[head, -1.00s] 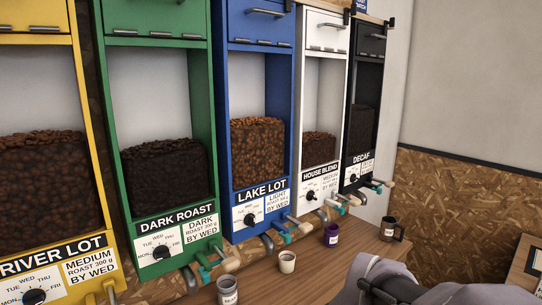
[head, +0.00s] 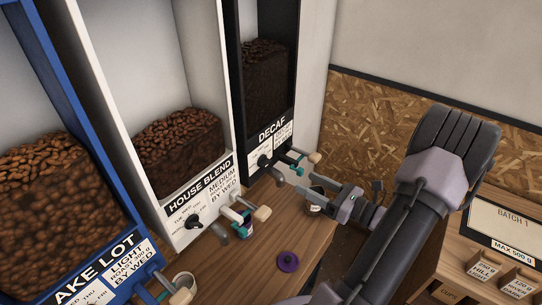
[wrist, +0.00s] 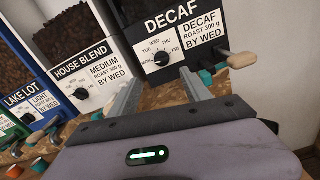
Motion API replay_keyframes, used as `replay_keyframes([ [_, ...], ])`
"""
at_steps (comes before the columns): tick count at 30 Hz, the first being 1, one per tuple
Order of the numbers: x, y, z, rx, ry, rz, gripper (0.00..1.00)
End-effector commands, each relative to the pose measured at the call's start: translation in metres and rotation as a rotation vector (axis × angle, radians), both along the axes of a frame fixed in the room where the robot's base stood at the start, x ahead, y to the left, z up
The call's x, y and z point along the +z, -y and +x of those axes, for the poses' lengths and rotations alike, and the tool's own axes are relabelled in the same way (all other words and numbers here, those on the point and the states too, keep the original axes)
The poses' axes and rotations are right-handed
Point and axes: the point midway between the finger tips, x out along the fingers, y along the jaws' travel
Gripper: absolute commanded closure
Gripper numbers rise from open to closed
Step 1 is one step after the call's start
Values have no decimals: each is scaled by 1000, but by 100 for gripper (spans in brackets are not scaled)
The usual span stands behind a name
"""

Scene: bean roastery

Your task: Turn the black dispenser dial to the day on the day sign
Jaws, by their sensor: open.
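The black dispenser (head: 292,90) is labelled DECAF and holds dark beans. Its black dial (head: 263,160) sits on a white plate with day names around it; the wrist view shows the dial (wrist: 161,59) too. I cannot clearly tell which day its pointer marks. My gripper (head: 297,181) is open and empty, in front of the black dispenser's lower front. In the wrist view my gripper's (wrist: 160,78) two fingers stand apart, just below the dial and on either side of it, not around it. The plate beside the dial reads "BY WED". The day sign is out of view.
The black dispenser's wooden-handled lever (wrist: 238,60) sticks out right of the dial. The white HOUSE BLEND dispenser (head: 205,172) and blue dispenser (head: 128,245) stand left, with levers. A purple round object (head: 288,261) lies on the counter. A wooden bench (head: 485,245) stands right.

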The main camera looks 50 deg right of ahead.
Motion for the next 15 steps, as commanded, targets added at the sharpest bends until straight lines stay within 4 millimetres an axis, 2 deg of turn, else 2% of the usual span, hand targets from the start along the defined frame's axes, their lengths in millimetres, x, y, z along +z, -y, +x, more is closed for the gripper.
replay_keyframes([
  [3,1,-5,38,8,-1,-1,44],
  [9,1,-10,95,8,-1,-1,44],
  [15,1,-12,126,4,-1,0,44],
])
